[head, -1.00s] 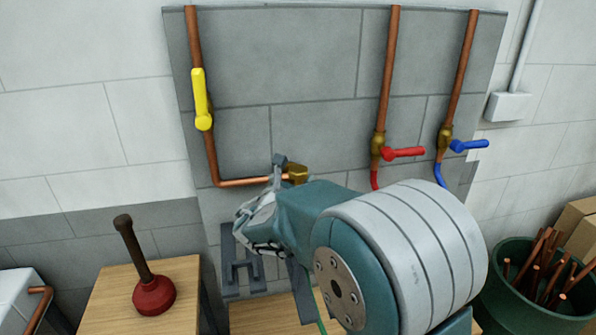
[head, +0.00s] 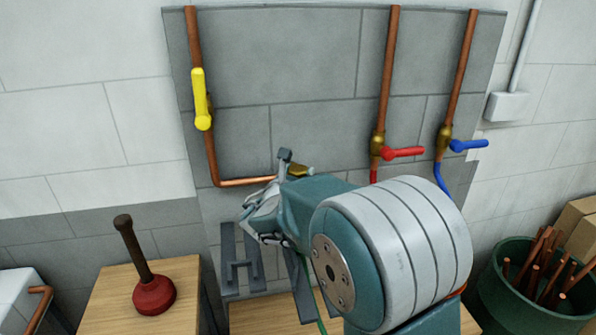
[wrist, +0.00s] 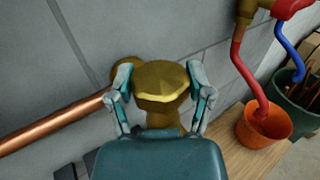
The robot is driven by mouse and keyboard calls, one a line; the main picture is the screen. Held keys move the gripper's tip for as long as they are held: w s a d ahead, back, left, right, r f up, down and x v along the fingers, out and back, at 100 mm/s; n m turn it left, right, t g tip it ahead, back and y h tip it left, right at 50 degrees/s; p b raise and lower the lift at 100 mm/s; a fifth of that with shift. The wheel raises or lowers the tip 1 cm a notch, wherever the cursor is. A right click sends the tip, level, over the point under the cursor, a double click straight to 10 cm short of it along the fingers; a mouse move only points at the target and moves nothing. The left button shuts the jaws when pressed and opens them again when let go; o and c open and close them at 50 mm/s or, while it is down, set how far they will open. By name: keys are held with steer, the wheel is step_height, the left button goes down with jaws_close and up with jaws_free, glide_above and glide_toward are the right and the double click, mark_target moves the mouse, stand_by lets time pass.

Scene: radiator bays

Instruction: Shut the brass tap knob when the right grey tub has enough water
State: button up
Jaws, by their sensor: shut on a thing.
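My gripper (wrist: 161,82) has a finger on each side of the brass tap knob (wrist: 160,74) and is shut on it. The knob is at the end of a horizontal copper pipe (wrist: 50,122) on the grey wall. In the head view my gripper (head: 268,190) and arm cover most of the tap, and only a bit of brass (head: 299,170) shows. No grey tub can be made out in either view, and I cannot see any water.
A yellow lever (head: 201,100) stands vertical, upstream on the pipe. Red (head: 404,153) and blue (head: 470,145) levers are horizontal at right. An orange bucket (wrist: 264,124) takes the red hose. A plunger (head: 152,290) stands left, and a green bin (head: 510,295) holds pipes at right.

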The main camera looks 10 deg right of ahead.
steer(key=shift+m+h, duration=0.4)
steer(key=m+g+h, duration=0.2)
steer(key=g, duration=0.1)
steer(key=shift+w+a+h, duration=0.1)
steer(key=shift+h, duration=0.3)
steer(key=shift+m+g+h, duration=1.7)
steer(key=shift+m+g, duration=0.5)
steer(key=shift+g, duration=0.6)
steer(key=shift+r, duration=0.1)
steer(key=o, duration=1.1)
steer(key=shift+o, duration=0.2)
